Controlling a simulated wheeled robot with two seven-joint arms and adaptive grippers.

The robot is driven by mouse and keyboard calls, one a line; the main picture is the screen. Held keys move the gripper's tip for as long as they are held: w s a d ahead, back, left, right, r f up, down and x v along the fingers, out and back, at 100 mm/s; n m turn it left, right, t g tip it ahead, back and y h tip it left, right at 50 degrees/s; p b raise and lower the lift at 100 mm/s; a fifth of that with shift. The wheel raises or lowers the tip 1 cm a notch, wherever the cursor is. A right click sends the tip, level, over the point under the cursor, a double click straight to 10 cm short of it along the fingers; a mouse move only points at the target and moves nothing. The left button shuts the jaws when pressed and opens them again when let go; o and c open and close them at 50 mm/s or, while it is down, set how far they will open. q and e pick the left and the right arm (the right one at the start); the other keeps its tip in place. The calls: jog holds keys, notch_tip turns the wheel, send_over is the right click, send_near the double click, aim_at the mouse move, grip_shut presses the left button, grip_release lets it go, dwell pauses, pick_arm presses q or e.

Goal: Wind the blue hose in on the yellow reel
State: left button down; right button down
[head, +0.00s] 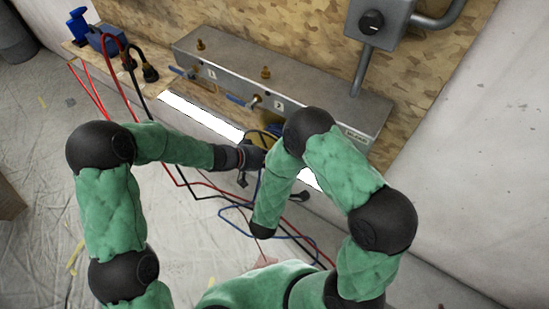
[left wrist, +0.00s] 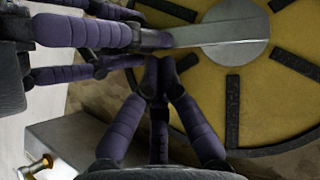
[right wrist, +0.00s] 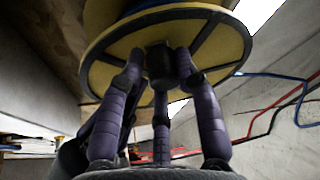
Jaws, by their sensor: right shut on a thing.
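The yellow reel (head: 268,146) is mostly hidden in the head view, behind my arms under the metal box. Its yellow flange (left wrist: 285,105) fills much of the left wrist view, with a silver crank arm (left wrist: 225,32) across its hub. In the right wrist view, my right gripper (right wrist: 161,62) is shut around the black crank handle (right wrist: 158,72) in front of the reel. My left gripper (left wrist: 160,66) is shut and empty, its fingertips together close to the right gripper's fingers and the flange. The blue hose (head: 289,237) lies in loops on the floor; some is wound on the reel (right wrist: 160,6).
Red hose (head: 177,170) and black hose (head: 210,190) cross the floor beside the blue one. The metal box (head: 330,115) with brass fittings is above the reel. Blue tools (head: 95,38) are at upper left. The sheeted floor (head: 40,130) at left is mostly clear.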

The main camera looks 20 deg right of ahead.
jog(key=shift+s+d+r, duration=0.1)
jog(key=shift+d, duration=0.1)
jog(key=c, duration=1.2)
grip_release()
jog(key=shift+o, duration=1.1)
jog(key=shift+d, duration=0.1)
jog(key=shift+a, duration=0.2)
